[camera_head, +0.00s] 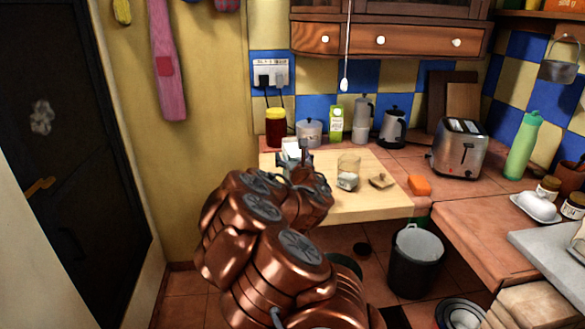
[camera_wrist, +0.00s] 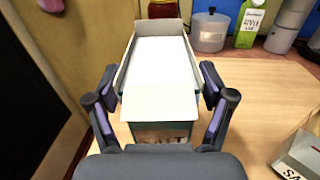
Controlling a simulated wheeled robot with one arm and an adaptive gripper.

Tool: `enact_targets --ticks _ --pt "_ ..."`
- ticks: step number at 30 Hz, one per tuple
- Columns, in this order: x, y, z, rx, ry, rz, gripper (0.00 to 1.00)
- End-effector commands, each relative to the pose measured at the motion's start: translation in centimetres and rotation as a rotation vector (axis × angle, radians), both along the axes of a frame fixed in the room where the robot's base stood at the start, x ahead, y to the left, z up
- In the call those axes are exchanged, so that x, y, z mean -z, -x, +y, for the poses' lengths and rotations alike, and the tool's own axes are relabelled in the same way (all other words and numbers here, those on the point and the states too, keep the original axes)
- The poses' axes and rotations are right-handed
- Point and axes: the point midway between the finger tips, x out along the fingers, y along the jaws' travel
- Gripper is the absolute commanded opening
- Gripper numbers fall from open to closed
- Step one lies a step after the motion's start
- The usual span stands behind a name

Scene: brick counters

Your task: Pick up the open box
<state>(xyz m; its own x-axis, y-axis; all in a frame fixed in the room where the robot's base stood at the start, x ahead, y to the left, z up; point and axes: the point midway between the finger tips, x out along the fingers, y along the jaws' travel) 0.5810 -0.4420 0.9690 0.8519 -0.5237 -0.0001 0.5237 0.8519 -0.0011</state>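The open box (camera_wrist: 160,65) fills the middle of the wrist view, its flaps spread and its inside pale. Its near face is dark green with partly hidden lettering. My gripper (camera_wrist: 159,80) has one finger on each side of the box, very close to its walls; whether the fingers press on it cannot be told. In the head view the box (camera_head: 292,146) shows as a small white shape at the back left of the wooden table, partly hidden by my gripper (camera_head: 297,160).
An orange block (camera_head: 419,185) lies further right.

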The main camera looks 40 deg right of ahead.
Motion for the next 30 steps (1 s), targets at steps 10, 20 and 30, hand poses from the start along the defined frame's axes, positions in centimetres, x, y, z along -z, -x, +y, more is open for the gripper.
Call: enact_targets --ticks 10,20,30 --pt "-0.01 0.01 0.01 0.0 0.0 0.0 0.44" --pt "0.0 0.02 0.01 0.0 0.0 0.0 0.09" --pt "-0.19 0.01 0.01 0.0 0.0 -0.001 0.04"
